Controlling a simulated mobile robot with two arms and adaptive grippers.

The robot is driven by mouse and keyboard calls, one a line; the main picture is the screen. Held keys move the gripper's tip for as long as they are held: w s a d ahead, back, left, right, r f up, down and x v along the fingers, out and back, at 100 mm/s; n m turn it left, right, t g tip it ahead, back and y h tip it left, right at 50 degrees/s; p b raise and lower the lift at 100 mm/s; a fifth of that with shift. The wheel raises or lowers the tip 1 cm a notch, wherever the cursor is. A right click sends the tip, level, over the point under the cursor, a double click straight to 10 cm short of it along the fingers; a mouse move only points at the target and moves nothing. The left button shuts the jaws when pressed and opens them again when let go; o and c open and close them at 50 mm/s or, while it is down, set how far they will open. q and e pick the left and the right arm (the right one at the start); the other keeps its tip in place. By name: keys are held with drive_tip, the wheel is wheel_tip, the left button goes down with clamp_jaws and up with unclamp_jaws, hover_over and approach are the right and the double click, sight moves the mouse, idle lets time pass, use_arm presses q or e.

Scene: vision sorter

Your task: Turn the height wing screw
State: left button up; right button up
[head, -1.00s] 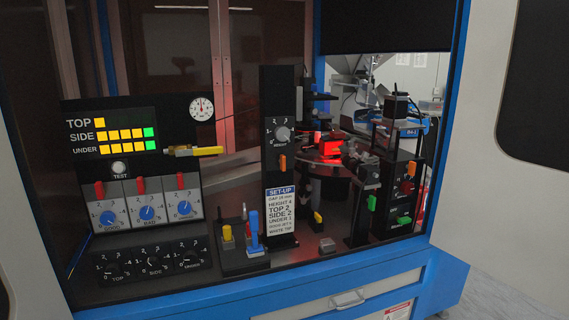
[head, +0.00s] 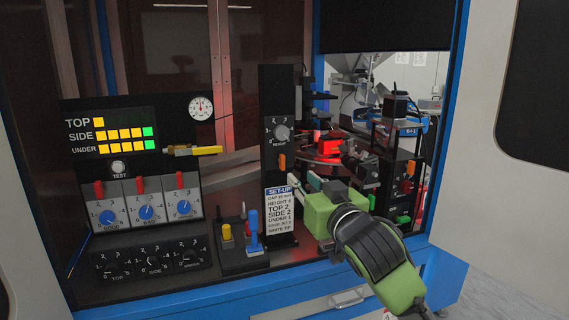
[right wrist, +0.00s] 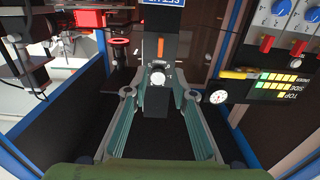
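A grey dial knob (head: 282,133) marked HEIGHT is on the front of a black post (head: 279,85), with an orange tab (head: 282,161) below it. I cannot tell which of the two is the wing screw. The right wrist view shows the knob (right wrist: 157,77) and tab (right wrist: 160,47) upside down. My right gripper (head: 302,182) has come in from the right, in front of and below the dial. My left gripper is not in view.
A set-up card (head: 279,215) is low on the post. Left are a control panel (head: 80,165) with dials and red switches, and a brass-yellow lever (head: 190,151). A blue-handled lever (head: 253,230) stands near the post. Blue frame edges (head: 463,80) bound the opening.

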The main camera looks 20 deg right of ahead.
sight(283, 162)
drive_tip(key=w+p, duration=0.1)
drive_tip(key=w, duration=0.8)
drive_tip(key=w+p, duration=0.1)
drive_tip(key=w, duration=0.3)
drive_tip(key=shift+w+a+f+p, duration=0.1)
drive_tip(key=shift+w+a+p, duration=0.05)
drive_tip(key=shift+a+p, duration=0.15)
clamp_jaws()
